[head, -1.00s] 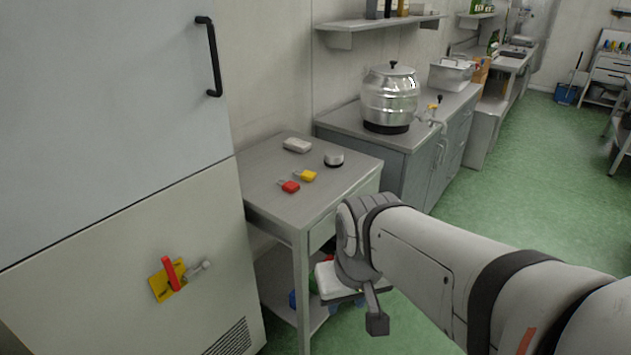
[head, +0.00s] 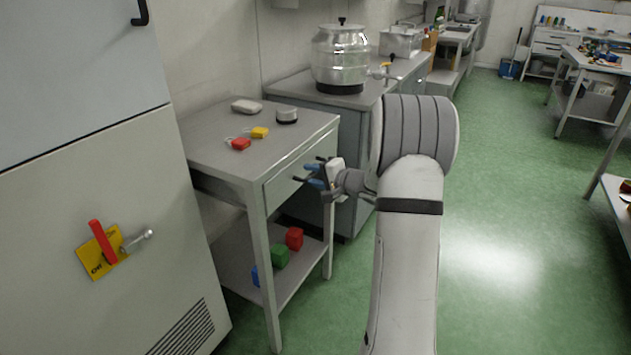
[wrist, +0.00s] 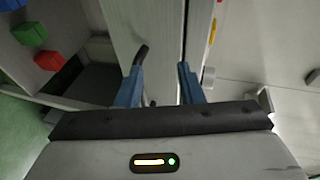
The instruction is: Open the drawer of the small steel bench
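The small steel bench (head: 195,140) stands left of centre in the head view, beside a tall pale cabinet. Its drawer (head: 282,187) faces right and looks shut; the drawer front also fills the middle of the wrist view (wrist: 150,25). A dark bar handle (wrist: 142,54) shows there, close to the left finger and partly hidden by it. My gripper (head: 316,174) is at the drawer front, its blue fingers (wrist: 160,90) apart. The handle seems to lie between them, nearer the left one; I cannot tell whether they touch.
A red padlock (head: 241,144), a yellow padlock (head: 260,132), a white block (head: 247,106) and a round puck (head: 287,115) lie on the bench top. Red, green and blue blocks (head: 280,256) sit on its lower shelf. A steel urn (head: 341,60) stands behind.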

